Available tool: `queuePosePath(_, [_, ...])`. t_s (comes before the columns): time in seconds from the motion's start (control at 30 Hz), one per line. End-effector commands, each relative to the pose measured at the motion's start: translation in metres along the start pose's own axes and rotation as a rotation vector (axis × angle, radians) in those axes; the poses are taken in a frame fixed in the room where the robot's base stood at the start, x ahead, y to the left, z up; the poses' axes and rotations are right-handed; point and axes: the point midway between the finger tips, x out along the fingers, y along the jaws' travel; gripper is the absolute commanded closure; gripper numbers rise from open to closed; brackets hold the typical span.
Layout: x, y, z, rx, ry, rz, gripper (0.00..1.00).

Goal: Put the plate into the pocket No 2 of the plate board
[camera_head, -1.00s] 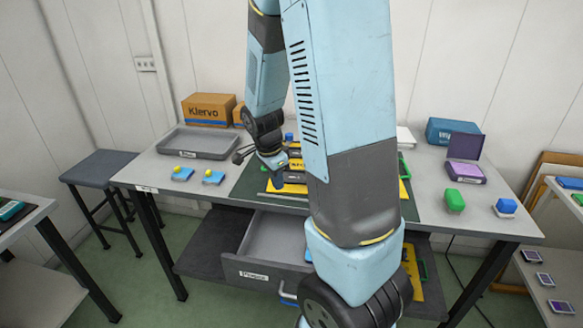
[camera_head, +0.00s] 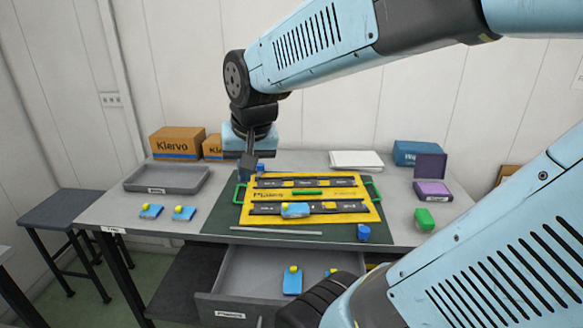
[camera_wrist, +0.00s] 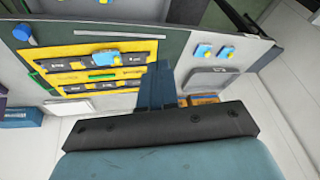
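The yellow plate board (camera_head: 345,191) with two dark strips lies on the dark green mat on the table. A light blue plate with a yellow knob (camera_head: 295,210) rests at the middle of the board's front strip; I cannot tell whether it is fully seated, and pocket numbers are unreadable. It also shows in the wrist view (camera_wrist: 108,57). Two similar plates (camera_head: 151,211) (camera_head: 185,213) lie on the table to the left. My gripper (camera_head: 248,163) points down above the board's back left corner, empty; in the wrist view its fingers (camera_wrist: 157,85) look together.
An open drawer (camera_head: 248,272) below the table's front holds plates (camera_head: 292,281). A grey tray (camera_head: 167,180) and cardboard boxes (camera_head: 178,143) stand at the back left. A blue object (camera_head: 363,232) sits by the board's front right, a green block (camera_head: 424,219) further right.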

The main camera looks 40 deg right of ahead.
Motion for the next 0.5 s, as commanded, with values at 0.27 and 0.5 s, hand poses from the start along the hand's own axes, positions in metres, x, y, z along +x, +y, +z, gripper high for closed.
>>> queuePosePath(0.27, [-0.043,-0.002,0.030,-0.269,0.084,-0.026,1.00])
queuePosePath(0.5, [-0.051,-0.003,0.039,-0.341,0.103,-0.027,1.00])
